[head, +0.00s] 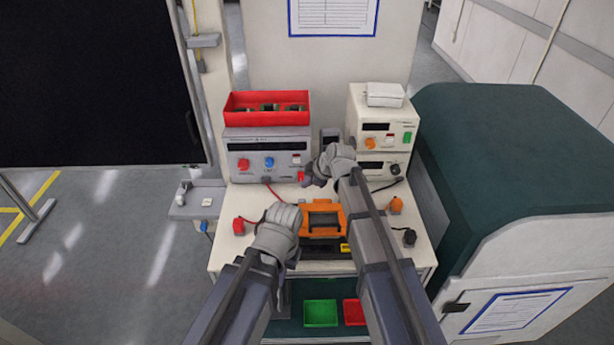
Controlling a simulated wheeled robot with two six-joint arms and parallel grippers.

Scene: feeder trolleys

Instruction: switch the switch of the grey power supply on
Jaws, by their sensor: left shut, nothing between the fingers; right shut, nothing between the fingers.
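The grey power supply (268,152) stands at the back left of the trolley top, under a red bin. Its front has a dark display, a red knob, a blue knob and a small red-and-white switch (296,159) near the right end. I cannot tell the switch's position. My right gripper (315,172) is shut and empty, just right of and in front of the supply's lower right corner, close to the switch in the picture. Whether it touches anything is unclear. My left gripper (285,213) is shut and empty, lower down, beside the orange device.
A red bin (266,107) sits on the grey supply. Cream instruments (377,130) are stacked at the right. An orange device (323,219) lies between my arms. Red (239,227), orange (395,205) and black (409,237) small parts lie on the trolley top. A green cabinet stands right.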

